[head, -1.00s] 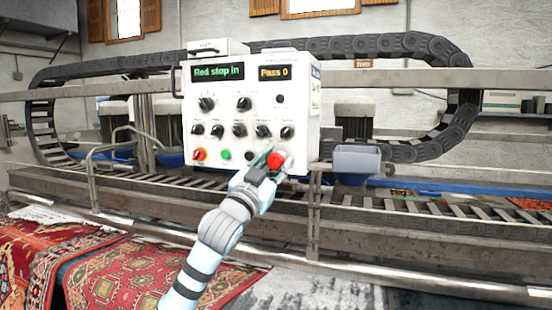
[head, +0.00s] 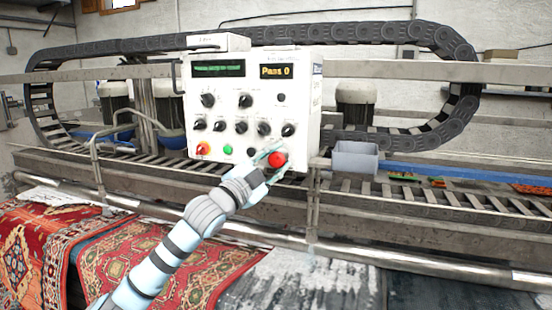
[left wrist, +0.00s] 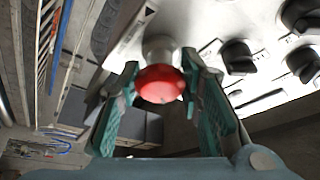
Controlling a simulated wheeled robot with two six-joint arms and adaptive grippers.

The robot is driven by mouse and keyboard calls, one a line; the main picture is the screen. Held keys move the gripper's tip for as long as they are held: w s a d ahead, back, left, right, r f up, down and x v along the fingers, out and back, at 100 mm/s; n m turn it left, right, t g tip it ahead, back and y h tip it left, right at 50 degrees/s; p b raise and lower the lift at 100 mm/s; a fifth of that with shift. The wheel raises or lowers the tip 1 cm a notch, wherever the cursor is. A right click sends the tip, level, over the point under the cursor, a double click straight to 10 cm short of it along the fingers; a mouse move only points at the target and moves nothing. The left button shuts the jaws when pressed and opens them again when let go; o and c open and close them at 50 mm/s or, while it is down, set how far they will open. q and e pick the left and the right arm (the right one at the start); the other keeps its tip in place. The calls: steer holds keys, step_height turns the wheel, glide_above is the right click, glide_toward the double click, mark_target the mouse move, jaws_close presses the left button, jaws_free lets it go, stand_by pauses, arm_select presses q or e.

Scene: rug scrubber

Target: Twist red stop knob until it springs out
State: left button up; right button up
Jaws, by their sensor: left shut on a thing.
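The red stop knob (head: 278,159) sits at the lower right of the white control box (head: 308,110). In the left wrist view the red knob (left wrist: 160,84) is a round cap on a pale collar, standing out from the box face. My left gripper (head: 270,160) is at the knob, with its teal fingers on either side of it. In the left wrist view the left gripper (left wrist: 160,92) is shut on the knob. The left display (head: 218,69) shows a green band I cannot read; the right display (head: 276,71) reads "Pass 0". My right gripper is not in view.
A grey bin (head: 355,158) stands to the right. Metal rails (head: 440,255) and patterned rugs (head: 150,260) lie in front.

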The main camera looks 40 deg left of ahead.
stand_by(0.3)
arm_select(q)
steer(key=o, duration=1.1)
steer(key=shift+c, duration=0.2)
steer(key=shift+o, duration=0.6)
